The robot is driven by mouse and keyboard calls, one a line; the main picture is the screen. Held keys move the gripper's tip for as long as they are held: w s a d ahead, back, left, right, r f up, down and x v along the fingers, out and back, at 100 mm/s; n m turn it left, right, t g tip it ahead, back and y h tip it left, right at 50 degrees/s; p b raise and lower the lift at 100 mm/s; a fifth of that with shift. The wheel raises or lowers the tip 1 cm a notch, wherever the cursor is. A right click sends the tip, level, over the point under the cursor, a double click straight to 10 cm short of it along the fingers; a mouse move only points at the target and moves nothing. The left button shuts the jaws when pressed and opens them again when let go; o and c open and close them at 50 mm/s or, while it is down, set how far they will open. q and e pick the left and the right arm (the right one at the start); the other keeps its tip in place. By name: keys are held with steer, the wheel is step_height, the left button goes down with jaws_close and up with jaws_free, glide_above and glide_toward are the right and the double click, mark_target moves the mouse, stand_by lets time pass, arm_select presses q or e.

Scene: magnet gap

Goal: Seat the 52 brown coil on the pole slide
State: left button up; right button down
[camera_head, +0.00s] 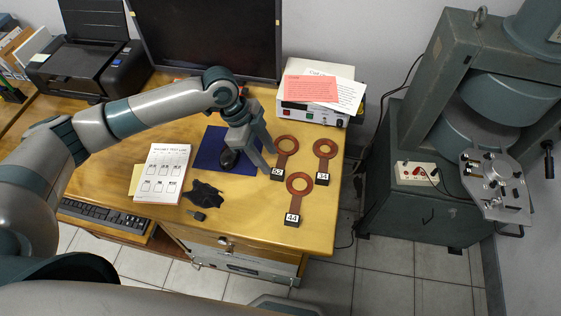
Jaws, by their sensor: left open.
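The brown coil marked 52 (286,146) lies flat on the wooden desk, its ring at the back and its black label block (277,174) at the front. My left gripper (262,162) is open just left of the 52 coil, fingers pointing down; I cannot tell whether a finger touches it. A coil marked 44 (299,184) lies in front, and another brown coil (325,148) lies to the right. A metal plate with knobs (496,187), possibly holding the pole slide, sticks out from the large magnet (470,110) at the right. My right gripper is not in view.
A blue mat (212,155) with a black mouse lies left of the gripper. A white instrument box (312,112) stands behind the coils. Open floor lies between desk and magnet.

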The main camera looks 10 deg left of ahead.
mark_target(277, 171)
arm_select(q)
steer(key=shift+x, duration=0.85)
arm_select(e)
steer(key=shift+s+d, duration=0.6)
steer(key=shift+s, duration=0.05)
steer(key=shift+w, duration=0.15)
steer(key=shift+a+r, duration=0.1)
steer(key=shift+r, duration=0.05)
arm_select(q)
steer(key=shift+d+f+p, duration=0.1)
steer(key=shift+f+p, duration=0.1)
steer(key=shift+p, duration=0.1)
steer(key=p+x, duration=0.1)
steer(key=x, duration=0.3)
steer(key=shift+w+a, duration=0.15)
steer(key=shift+a, duration=0.05)
steer(key=shift+d+f+p, duration=0.15)
steer(key=shift+f+p, duration=0.15)
steer(key=shift+f, duration=0.1)
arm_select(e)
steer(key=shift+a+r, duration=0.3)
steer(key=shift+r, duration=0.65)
arm_select(q)
jaws_close()
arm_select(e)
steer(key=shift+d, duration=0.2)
